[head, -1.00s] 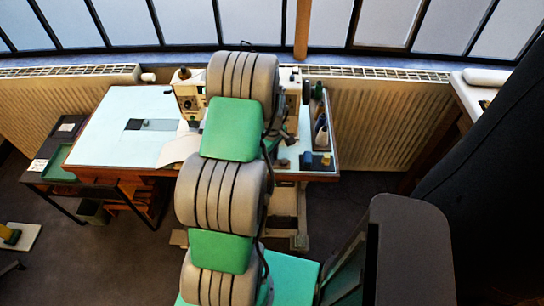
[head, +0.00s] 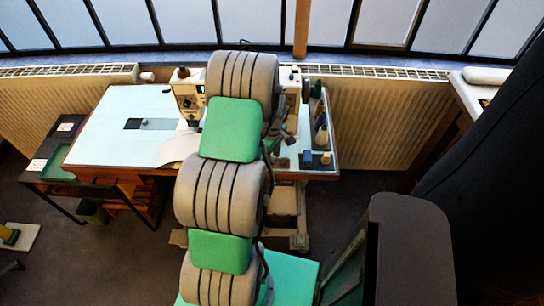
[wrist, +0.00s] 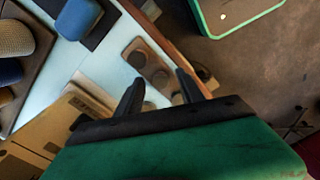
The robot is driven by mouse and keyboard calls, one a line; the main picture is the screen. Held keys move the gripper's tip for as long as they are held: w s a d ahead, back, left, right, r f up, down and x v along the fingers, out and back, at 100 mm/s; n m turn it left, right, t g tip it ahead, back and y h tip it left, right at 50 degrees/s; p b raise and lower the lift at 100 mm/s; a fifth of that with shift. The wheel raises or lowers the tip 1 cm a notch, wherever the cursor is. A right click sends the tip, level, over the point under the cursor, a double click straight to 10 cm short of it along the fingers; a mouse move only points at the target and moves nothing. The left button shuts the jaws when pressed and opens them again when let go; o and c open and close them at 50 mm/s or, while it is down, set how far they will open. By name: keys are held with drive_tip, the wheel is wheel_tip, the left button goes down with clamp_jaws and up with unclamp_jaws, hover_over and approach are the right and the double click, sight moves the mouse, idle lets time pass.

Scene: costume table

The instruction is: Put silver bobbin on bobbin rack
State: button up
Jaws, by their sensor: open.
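In the wrist view my gripper (wrist: 158,84) is open, with its two dark fingers spread apart and nothing seen held between them. Beyond the fingertips a brown block with round recesses (wrist: 148,62) lies on the pale tabletop near its wooden edge; it looks like the bobbin rack. One finger partly overlaps the view of it. I cannot pick out the silver bobbin for certain in either view. In the head view my arm covers the middle of the table and hides much of the area around my gripper.
The sewing table (head: 105,135) stands before the radiator. A sewing machine (head: 190,92) is partly behind my arm. A blue spool (wrist: 78,18), a beige spool (wrist: 14,38) and other spools stand beside the gripper's area. The tabletop's left part is mostly clear.

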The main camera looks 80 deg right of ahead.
wheel_tip(320, 180, up, 8)
drive_tip(key=b, duration=0.1)
idle(0.4)
drive_tip(key=shift+f, duration=0.1)
